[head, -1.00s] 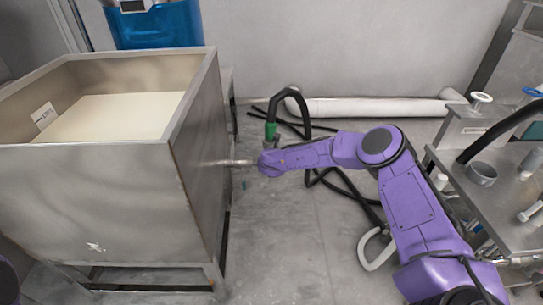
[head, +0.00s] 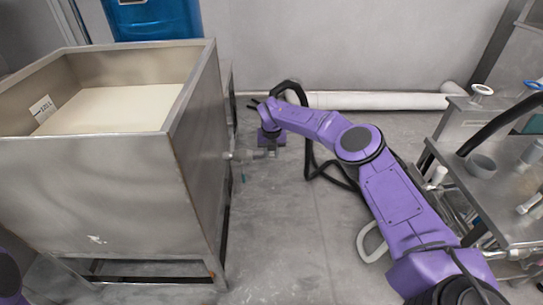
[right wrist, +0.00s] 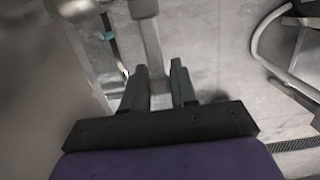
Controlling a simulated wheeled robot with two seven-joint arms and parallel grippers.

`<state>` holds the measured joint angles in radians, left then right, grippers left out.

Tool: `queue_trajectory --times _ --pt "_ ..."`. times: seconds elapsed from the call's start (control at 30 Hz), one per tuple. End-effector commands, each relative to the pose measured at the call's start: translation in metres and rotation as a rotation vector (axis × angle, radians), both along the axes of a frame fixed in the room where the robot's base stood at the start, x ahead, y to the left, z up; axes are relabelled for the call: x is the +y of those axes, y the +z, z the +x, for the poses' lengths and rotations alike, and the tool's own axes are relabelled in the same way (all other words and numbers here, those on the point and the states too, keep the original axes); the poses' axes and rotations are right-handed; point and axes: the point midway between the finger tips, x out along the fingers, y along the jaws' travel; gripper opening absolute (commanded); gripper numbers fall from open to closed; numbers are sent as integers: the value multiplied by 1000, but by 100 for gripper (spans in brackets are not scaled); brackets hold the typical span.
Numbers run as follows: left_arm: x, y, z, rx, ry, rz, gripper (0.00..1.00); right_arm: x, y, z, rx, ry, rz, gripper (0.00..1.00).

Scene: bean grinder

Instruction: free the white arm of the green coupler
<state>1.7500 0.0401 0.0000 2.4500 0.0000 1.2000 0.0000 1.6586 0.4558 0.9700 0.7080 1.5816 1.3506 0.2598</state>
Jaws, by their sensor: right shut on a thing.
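My right gripper (head: 266,153) is at the end of the metal outlet pipe (head: 238,155) on the tank's right side. In the right wrist view, its two dark fingers (right wrist: 158,67) stand on either side of a pale grey bar (right wrist: 152,42) and are shut on it. I cannot tell if this bar is the white arm. The green coupler does not show clearly now; my purple wrist covers that area in the head view. A thin teal piece (right wrist: 110,38) shows left of the fingers. My left gripper is out of view.
A steel tank (head: 120,190) with pale contents stands at the left. A black hose (head: 312,155) loops behind my right arm. A steel bench (head: 515,190) with fittings stands at the right. The floor between is mostly clear.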

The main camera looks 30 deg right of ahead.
Motion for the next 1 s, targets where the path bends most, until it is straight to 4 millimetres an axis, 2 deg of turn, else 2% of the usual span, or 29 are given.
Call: queue_trajectory --times 0.43,0.47,0.5,0.8,0.87,1.0 --pt "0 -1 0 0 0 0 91 -1 2 0 7 -1 2 0" --pt "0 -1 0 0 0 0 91 -1 2 0 7 -1 2 37" --pt "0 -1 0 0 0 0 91 -1 2 0 7 -1 2 49" --pt "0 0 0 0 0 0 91 -1 3 0 7 -1 2 49" --pt "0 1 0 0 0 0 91 0 9 0 5 0 3 49" --pt "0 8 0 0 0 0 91 1 39 -4 4 0 3 49"
